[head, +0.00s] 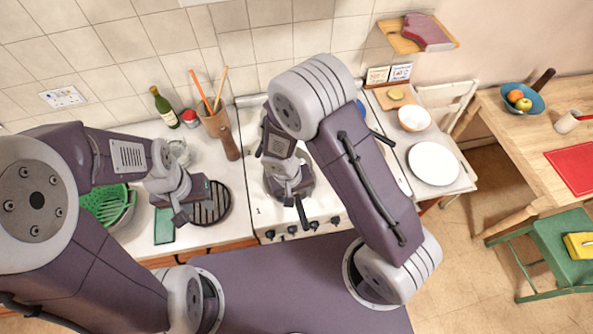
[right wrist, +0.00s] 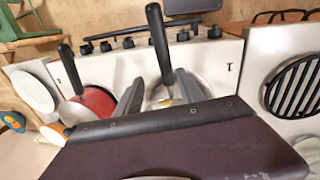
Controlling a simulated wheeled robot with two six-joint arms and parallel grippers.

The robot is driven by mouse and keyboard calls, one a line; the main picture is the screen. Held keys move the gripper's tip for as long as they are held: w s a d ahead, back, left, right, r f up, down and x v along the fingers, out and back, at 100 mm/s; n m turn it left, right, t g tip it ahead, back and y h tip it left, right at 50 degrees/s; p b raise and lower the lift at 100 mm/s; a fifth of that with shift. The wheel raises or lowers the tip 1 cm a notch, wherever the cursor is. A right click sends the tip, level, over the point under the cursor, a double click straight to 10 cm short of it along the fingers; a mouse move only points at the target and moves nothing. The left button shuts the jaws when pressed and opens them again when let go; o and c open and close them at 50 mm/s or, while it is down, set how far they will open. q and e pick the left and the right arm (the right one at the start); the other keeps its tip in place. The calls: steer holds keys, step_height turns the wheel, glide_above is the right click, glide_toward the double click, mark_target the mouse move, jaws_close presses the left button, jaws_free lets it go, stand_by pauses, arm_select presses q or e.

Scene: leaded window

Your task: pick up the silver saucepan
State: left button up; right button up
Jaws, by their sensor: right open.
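The silver saucepan (right wrist: 161,96) stands on the cooker, partly hidden by my right gripper (right wrist: 161,79). Its black handle (right wrist: 158,38) points toward the cooker's front and also shows in the head view (head: 302,216). My right gripper is open. In the right wrist view its two fingers lie either side of the handle's lower end and the pan rim. I cannot tell whether they touch it. In the head view the right gripper (head: 291,186) hides most of the pan. My left gripper (head: 184,214) is over the left worktop; its jaw opening is unclear.
A red pan (right wrist: 98,104) with a black handle stands beside the saucepan. Cooker knobs (head: 292,229) line the front edge. A black round grid (head: 212,205), green colander (head: 104,205) and utensil pot (head: 213,122) are on the left worktop. A white plate (head: 433,163) lies right.

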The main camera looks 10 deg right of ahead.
mark_target(297, 202)
steer(key=f, duration=0.1)
steer(key=a+f, duration=0.1)
steer(key=f, duration=0.1)
steer(key=shift+s+a+f, duration=0.15)
steer(key=shift+s, duration=0.1)
steer(key=shift+w+f, duration=0.1)
steer(key=shift+f, duration=0.1)
steer(key=shift+d+f, duration=0.15)
steer(key=shift+d, duration=0.2)
steer(key=f, duration=0.1)
steer(key=f+b, duration=0.1)
steer(key=f, duration=0.1)
steer(key=s+d+f+b, duration=0.1)
steer(key=shift+s+d+f, duration=0.1)
steer(key=shift+f, duration=0.35)
arm_select(q)
steer(key=f, duration=0.1)
steer(key=a+f, duration=0.1)
steer(key=shift+a+f, duration=0.3)
arm_select(e)
steer(key=shift+d, duration=0.1)
steer(key=c, duration=0.9)
jaws_close()
arm_select(q)
steer(key=shift+s, duration=0.1)
